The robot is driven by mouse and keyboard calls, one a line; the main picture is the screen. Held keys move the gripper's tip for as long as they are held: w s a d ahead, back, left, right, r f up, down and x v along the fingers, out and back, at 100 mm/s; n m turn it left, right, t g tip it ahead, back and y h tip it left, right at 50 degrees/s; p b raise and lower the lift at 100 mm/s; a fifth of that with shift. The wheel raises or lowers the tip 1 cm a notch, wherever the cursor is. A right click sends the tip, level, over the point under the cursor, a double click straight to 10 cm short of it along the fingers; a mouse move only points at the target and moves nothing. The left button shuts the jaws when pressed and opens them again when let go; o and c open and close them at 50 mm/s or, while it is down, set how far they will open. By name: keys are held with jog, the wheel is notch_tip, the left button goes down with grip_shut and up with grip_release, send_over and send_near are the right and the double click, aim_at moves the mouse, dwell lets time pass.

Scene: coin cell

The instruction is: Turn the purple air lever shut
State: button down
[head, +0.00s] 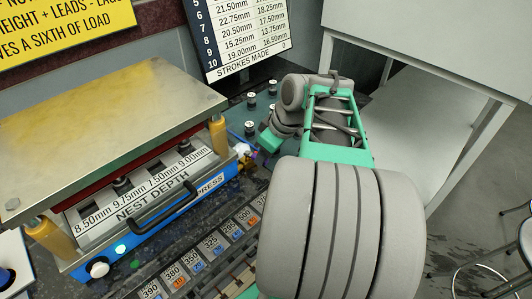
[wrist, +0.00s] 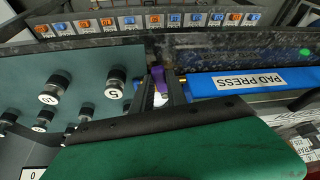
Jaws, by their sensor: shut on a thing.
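The purple air lever (wrist: 157,77) shows in the wrist view between the two dark fingers of my gripper (wrist: 161,92), at the left end of the blue pad press (wrist: 250,82). My gripper is shut on it. In the head view my gripper (head: 252,153) reaches the right end of the blue press base (head: 205,193), and the lever is mostly hidden there by the fingers. The lever's exact angle is hard to tell.
A black handle (head: 165,205) runs along the press front below a wide metal plate (head: 110,115). Numbered black knobs (wrist: 115,82) stand on a green panel near my gripper. A strip of numbered slots (head: 215,241) lies in front of the press.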

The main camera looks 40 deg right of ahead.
jog(key=shift+s+a+m+h, duration=0.15)
jog(key=shift+a+m+h, duration=0.35)
jog(key=shift+m, duration=0.6)
jog(key=shift+a, duration=0.1)
jog(key=c, duration=1.3)
grip_release()
jog(key=p+v, duration=0.1)
jog(key=v, duration=0.7)
